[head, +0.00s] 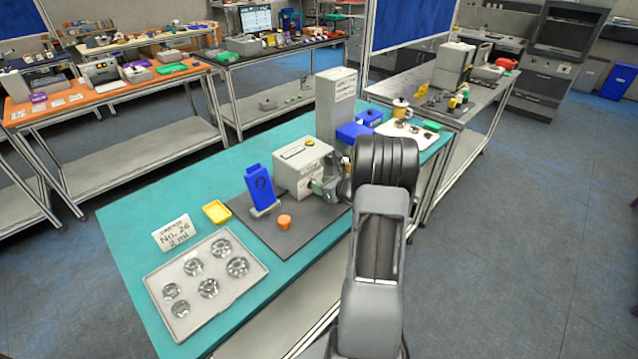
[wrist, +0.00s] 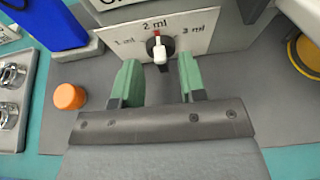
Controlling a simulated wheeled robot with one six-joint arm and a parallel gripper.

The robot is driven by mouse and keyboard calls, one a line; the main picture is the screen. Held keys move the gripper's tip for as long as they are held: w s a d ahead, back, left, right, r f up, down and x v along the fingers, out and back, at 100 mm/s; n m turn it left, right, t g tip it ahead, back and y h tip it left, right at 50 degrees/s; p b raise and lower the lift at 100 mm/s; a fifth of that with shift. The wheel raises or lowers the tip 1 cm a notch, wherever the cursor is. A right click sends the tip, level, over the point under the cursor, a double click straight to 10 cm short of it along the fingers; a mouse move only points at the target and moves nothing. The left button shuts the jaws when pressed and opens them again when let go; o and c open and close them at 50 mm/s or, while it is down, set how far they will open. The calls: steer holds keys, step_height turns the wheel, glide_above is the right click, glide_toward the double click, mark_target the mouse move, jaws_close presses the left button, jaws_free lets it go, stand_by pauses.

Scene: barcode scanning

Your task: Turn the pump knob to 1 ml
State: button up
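The pump (head: 303,168) is a beige box on a dark grey mat on the teal table. In the wrist view its white dial plate (wrist: 120,42) carries the marks 1 ml on the left, 2 ml at the top and 3 ml on the right. The knob (wrist: 160,50) is dark and round with a white bar and a red mark pointing up at 2 ml. My gripper (wrist: 158,75) is open, its two green fingertips below and to either side of the knob, with a gap between them. In the head view my arm partly hides the gripper and the dial side.
A blue stand (head: 261,188) and an orange cap (head: 285,222) are left of the pump. A metal tray (head: 205,322) of round parts, a yellow dish (head: 217,212) and a card (head: 173,233) reading "No. 26 2 ml" lie farther left. A tall grey box (head: 335,110) stands behind.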

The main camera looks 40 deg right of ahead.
steer(key=shift+x, duration=1)
jaws_close()
